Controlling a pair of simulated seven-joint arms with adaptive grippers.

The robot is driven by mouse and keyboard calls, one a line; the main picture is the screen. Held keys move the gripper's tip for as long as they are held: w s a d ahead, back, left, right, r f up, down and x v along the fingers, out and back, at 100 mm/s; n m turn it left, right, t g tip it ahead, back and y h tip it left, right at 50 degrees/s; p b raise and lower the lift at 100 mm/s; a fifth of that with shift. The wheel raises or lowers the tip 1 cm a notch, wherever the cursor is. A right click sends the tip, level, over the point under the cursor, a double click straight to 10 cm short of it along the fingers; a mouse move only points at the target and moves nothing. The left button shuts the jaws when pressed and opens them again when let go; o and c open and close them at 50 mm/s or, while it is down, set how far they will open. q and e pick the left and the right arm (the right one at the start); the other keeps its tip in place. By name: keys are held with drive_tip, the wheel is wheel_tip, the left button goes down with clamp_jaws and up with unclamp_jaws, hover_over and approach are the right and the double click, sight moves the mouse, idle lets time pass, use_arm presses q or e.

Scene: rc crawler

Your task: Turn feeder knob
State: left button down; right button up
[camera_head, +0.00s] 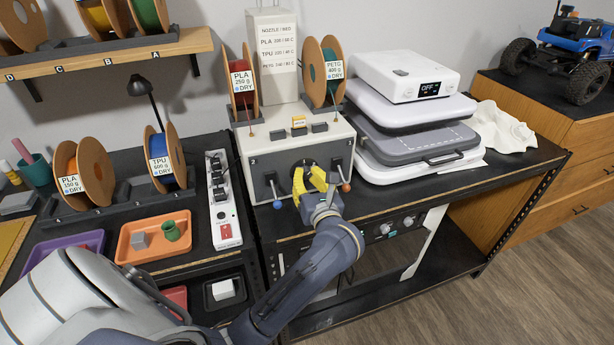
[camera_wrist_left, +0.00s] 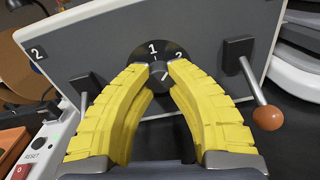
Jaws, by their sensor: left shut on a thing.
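The feeder is a light box with a grey front (camera_head: 262,172), standing on the black bench. Its round black dial shows in the left wrist view (camera_wrist_left: 181,52), with a 1 at the top and a 2 to its right. The feeder knob (camera_wrist_left: 158,70) is dark and sits at the dial's centre. My left gripper (camera_head: 309,174) reaches the feeder's front with its yellow fingers. In the left wrist view its fingertips (camera_wrist_left: 160,70) are closed on the knob from both sides. The fingers hide part of the knob and dial. My right gripper is not in view.
A ball-tipped lever (camera_wrist_left: 252,82) is right of the dial, and another is to its left. Filament spools (camera_head: 242,85) (camera_head: 324,70) stand above the feeder. A power strip (camera_head: 222,200) lies to the left. Stacked grey-and-white units (camera_head: 415,125) stand to the right.

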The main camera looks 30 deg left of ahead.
use_arm(q)
drive_tip(key=shift+r+m, duration=0.1)
drive_tip(key=shift+m, duration=1.7)
drive_tip(key=c, duration=1.1)
unclamp_jaws()
drive_tip(key=shift+s, duration=0.1)
drive_tip(key=v, duration=1.1)
drive_tip(key=shift+s+d, duration=0.25)
drive_tip(key=shift+d, duration=0.1)
